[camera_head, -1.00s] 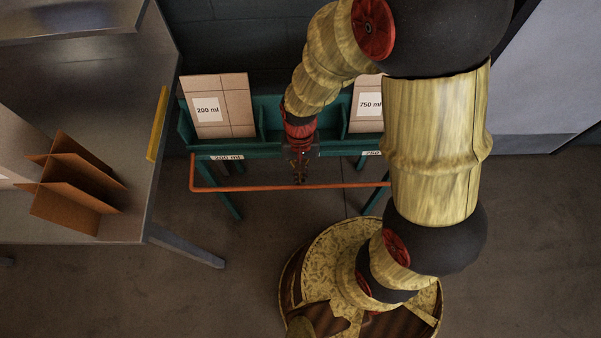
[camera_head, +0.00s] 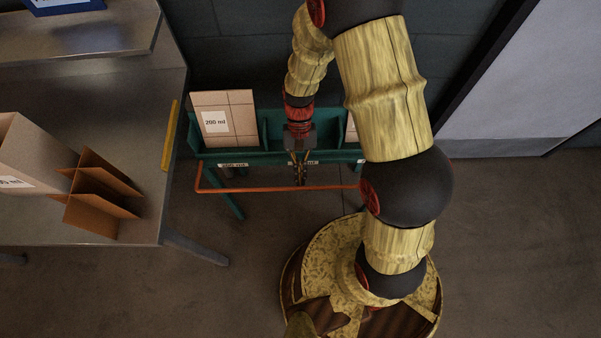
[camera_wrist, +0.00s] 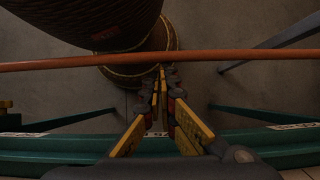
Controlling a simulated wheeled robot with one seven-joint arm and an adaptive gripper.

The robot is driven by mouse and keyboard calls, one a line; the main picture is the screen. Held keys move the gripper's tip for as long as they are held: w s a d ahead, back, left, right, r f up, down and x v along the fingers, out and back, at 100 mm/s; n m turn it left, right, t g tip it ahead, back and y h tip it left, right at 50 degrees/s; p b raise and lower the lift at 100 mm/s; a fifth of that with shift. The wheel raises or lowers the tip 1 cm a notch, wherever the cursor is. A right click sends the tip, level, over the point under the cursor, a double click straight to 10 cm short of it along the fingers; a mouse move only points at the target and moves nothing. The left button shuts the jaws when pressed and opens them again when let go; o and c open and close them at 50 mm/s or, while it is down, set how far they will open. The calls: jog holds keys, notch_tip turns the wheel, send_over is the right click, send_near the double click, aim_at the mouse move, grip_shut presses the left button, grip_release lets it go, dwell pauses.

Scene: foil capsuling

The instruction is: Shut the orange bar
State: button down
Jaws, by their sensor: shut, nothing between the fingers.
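The orange bar (camera_head: 250,190) runs across the front of the green rack (camera_head: 244,160), standing out from its front edge. Its right end is hidden behind my arm. My gripper (camera_head: 299,184) points down at the middle of the bar, with its fingers shut and empty. In the wrist view the bar (camera_wrist: 230,55) crosses the whole upper part of the picture. The fingertips (camera_wrist: 160,72) there lie close to the bar, on its rack side. I cannot tell whether they touch it.
The rack holds a carton marked 200 ml (camera_head: 222,118) and another carton (camera_head: 351,130) partly hidden by my arm. A metal table (camera_head: 150,190) with a cardboard divider (camera_head: 100,200) stands at left. A grey door (camera_head: 520,90) is at right.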

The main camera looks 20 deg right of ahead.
jog(key=r+g+p, duration=0.1)
jog(key=w+r+g+p, duration=0.1)
jog(key=g+p, duration=0.1)
jog(key=r+g+y+p, duration=0.1)
jog(key=p, duration=0.1)
jog(key=shift+w+d+r, duration=0.25)
jog(key=shift+w+r, duration=0.05)
jog(key=shift+w, duration=0.25)
dwell(0.4)
